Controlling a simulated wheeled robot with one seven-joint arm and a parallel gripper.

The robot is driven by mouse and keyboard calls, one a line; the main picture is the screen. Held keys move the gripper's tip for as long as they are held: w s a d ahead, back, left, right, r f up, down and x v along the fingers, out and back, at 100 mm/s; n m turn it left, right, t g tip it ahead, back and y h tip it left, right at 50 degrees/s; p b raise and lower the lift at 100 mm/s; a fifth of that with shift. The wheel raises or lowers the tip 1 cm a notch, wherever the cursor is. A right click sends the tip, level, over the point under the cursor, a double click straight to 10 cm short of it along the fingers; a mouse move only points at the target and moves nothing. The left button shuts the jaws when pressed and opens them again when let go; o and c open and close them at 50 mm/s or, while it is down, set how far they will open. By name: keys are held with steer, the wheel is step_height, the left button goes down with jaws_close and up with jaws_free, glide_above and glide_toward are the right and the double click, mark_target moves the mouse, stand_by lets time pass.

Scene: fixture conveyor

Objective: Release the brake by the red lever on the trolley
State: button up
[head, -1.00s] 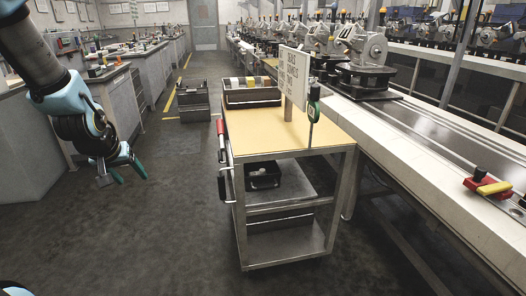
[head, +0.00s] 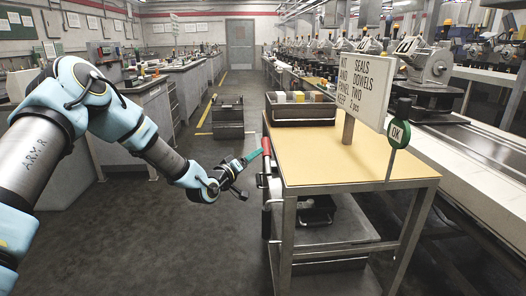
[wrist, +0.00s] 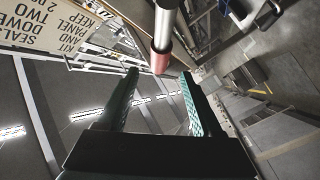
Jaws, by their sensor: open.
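The trolley (head: 370,168) stands right of centre in the head view, with a yellow top and grey metal frame. A red lever (head: 266,150) sticks up at its left side, by the top's edge. My gripper (head: 251,158), with green fingers, is open and reaches toward the lever from the left. In the wrist view a rod with a red end (wrist: 160,60) shows just ahead of and between the open fingertips (wrist: 158,75). The jaws are not closed on it. Whether a finger touches it, I cannot tell.
The conveyor (head: 481,160) runs along the right. Dark crates (head: 228,114) stand on the floor behind. Floor left of the trolley is clear.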

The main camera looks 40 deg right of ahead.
mark_target(267, 154)
steer(key=x, duration=0.7)
steer(key=shift+d+p, duration=0.15)
steer(key=shift+p, duration=0.25)
steer(key=shift+c, duration=0.3)
jaws_close()
stand_by(0.7)
